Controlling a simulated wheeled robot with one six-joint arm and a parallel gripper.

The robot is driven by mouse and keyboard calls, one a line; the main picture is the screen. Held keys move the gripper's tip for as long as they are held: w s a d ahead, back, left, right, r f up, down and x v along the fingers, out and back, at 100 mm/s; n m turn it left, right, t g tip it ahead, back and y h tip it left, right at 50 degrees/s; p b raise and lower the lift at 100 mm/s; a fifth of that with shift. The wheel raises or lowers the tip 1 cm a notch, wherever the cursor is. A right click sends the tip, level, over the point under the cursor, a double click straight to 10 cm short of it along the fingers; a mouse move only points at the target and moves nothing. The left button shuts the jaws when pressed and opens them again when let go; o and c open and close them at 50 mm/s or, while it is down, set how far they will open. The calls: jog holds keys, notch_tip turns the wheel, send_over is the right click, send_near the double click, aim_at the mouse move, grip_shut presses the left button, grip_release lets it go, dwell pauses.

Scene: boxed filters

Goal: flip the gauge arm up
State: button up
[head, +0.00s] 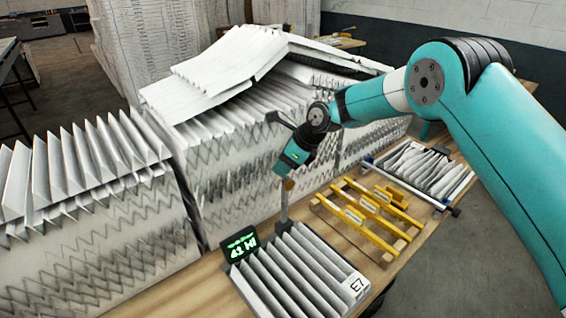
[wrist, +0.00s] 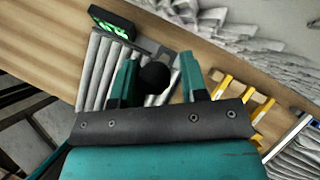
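The gauge display (head: 240,244) is a black box with green characters that read like "41 HI". It stands at the back left corner of a pleated filter marked E7 (head: 300,272), and also shows in the wrist view (wrist: 110,24). A thin grey bar (head: 284,208), which looks like the gauge arm, stands upright at the filter's back edge, its top close below my gripper (head: 288,180). In the wrist view a dark round knob (wrist: 153,78) shows between the two fingers of my open gripper (wrist: 157,76). I cannot tell whether the fingers touch it.
Yellow slotted frames (head: 368,214) lie on the wooden bench to the right. Beyond them is another pleated filter (head: 428,168) by a rail. Tall stacks of white pleated filters (head: 240,165) stand close behind the gripper and to the left (head: 90,220).

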jog(key=shift+s+a+r, duration=0.1)
jog(key=shift+a, duration=0.1)
jog(key=shift+d+r, duration=0.2)
jog(key=shift+r, duration=0.1)
jog(key=b+v, duration=0.5)
jog(key=v, duration=1.1)
jog(key=shift+d+r+b, duration=0.2)
jog(key=shift+r+b, duration=0.05)
jog(key=shift+b, duration=0.1)
jog(key=shift+s, duration=0.1)
jog(key=shift+c, duration=0.2)
